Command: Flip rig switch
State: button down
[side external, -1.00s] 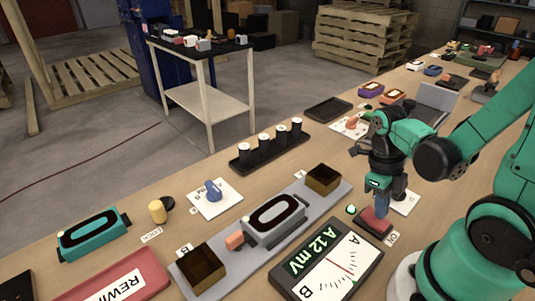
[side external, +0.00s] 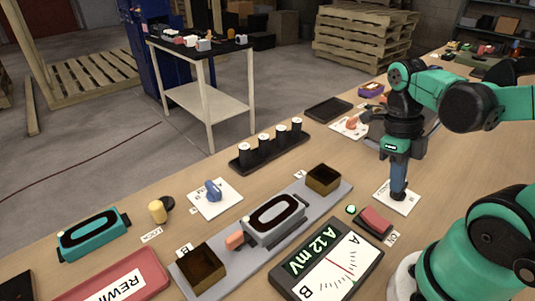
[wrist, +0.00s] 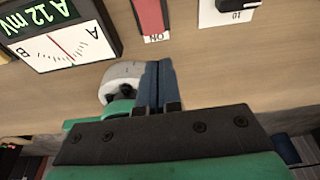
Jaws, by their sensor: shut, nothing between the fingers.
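A red rocker switch (side external: 376,219) in a dark housing sits on the bench right of the meter, with a small white label (side external: 392,238) beside it. It also shows at the top of the wrist view (wrist: 152,14). My gripper (side external: 398,184) has its blue fingers shut together, empty, pointing down. In the side view it appears up and right of the red switch, overlapping a white plate (side external: 407,206) with a dark knob. The wrist view shows the fingers (wrist: 160,66) apart from the switch and the plate (wrist: 228,16). I cannot tell the fingers' height exactly.
A black rack (side external: 240,165) with several cylinders is behind.

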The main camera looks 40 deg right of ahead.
jog(key=s+v, duration=0.1)
jog(key=v, duration=0.5)
jog(key=shift+r, duration=0.4)
jog(key=shift+s, duration=0.1)
